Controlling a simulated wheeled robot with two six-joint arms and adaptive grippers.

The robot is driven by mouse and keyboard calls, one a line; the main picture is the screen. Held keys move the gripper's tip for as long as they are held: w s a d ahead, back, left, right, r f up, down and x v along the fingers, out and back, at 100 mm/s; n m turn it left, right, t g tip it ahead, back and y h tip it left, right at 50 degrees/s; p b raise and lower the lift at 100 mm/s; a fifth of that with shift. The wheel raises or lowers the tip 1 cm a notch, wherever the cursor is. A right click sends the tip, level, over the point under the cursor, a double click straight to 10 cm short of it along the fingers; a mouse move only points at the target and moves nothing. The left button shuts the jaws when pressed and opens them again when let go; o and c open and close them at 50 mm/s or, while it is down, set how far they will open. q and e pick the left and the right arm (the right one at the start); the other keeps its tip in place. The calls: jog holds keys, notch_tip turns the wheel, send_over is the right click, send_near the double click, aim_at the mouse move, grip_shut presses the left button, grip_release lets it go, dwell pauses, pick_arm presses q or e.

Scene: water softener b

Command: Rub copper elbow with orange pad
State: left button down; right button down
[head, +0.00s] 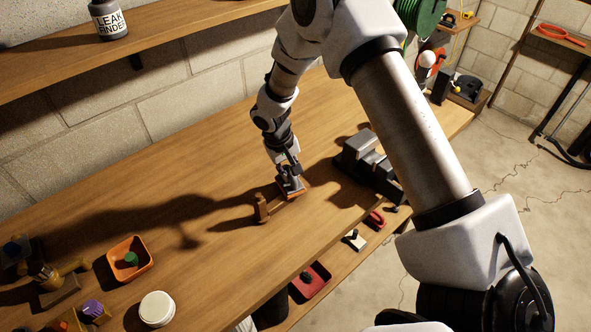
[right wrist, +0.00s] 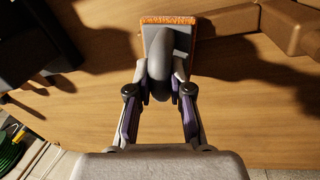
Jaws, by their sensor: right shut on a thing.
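My right gripper (head: 290,186) is low over the workbench. Its two fingers (right wrist: 160,92) are shut on the grey curved handle of the orange pad (right wrist: 168,19). The pad is a grey block with an orange edge; in the head view only a thin orange strip of it shows under the gripper. The copper elbow (head: 262,207) is a brown bent piece on the bench, just left of the pad. In the right wrist view the elbow (right wrist: 272,22) is at the upper right, close to the pad. I cannot tell whether they touch. My left gripper is not in view.
A grey vise (head: 365,160) stands right of the gripper. An orange tray (head: 130,260), a white jar (head: 157,308) and several small tools are at the lower left. A red tray (head: 312,280) is lower, near the front. The bench behind the gripper is clear.

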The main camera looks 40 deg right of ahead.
jog(key=shift+w+r, duration=0.1)
jog(key=shift+r, duration=0.1)
notch_tip(320, 180, up, 6)
jog(key=p, duration=0.4)
notch_tip(320, 180, up, 3)
jog(key=shift+f+p, duration=0.1)
jog(key=shift+p, duration=1.15)
jog(key=shift+f, duration=0.1)
